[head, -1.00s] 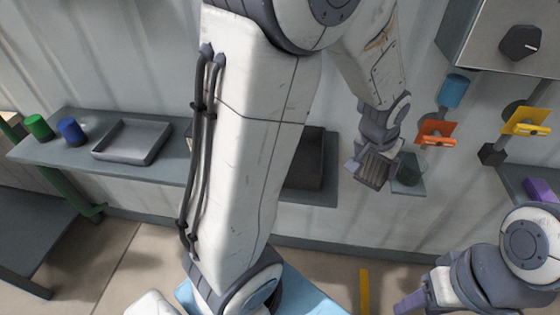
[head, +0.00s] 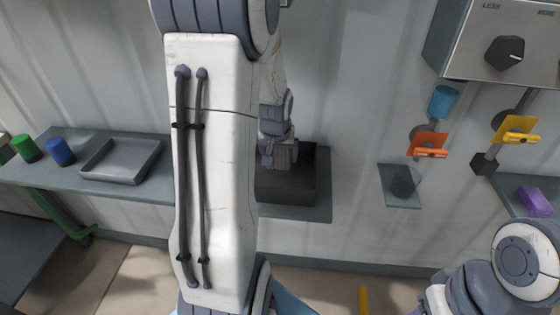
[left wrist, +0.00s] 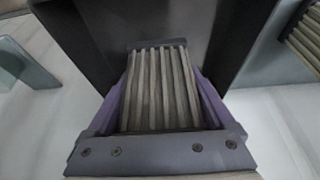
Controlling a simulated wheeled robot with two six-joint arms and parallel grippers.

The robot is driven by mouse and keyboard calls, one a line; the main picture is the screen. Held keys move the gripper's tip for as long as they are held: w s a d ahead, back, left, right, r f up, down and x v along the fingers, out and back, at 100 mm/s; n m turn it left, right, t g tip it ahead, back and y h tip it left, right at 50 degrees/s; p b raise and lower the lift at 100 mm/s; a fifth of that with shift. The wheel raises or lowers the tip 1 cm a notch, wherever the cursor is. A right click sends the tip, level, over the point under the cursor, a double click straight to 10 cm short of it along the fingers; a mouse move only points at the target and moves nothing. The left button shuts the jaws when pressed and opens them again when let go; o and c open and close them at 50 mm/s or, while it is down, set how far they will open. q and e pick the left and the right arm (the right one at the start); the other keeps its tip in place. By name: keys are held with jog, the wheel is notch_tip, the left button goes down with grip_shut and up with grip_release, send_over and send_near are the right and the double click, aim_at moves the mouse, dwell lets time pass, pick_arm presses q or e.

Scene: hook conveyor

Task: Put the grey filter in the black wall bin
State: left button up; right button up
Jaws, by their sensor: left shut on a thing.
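The grey filter (left wrist: 160,88) is a pleated block with pale ribs. My left gripper (head: 279,158) is shut on it, and in the left wrist view its purple fingers lie along both sides of the filter. The black wall bin (head: 290,188) is an open box on a wall shelf. The gripper and filter are at the bin's opening in the head view. The bin's dark walls (left wrist: 85,40) surround the filter's far end in the left wrist view. I cannot tell how deep the filter is. My right arm shows at lower right, its fingertips outside the frame.
A grey tray (head: 122,160), a blue cylinder (head: 61,151) and a green cylinder (head: 25,148) are on the left shelf. A small shelf with a dark cup (head: 403,182) is right of the bin. Orange (head: 428,145) and yellow (head: 516,130) fittings and a dial box (head: 500,45) are farther right.

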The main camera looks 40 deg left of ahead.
pick_arm(q)
jog(key=shift+a+f, duration=0.2)
jog(key=shift+a, duration=0.1)
jog(key=shift+f, duration=2)
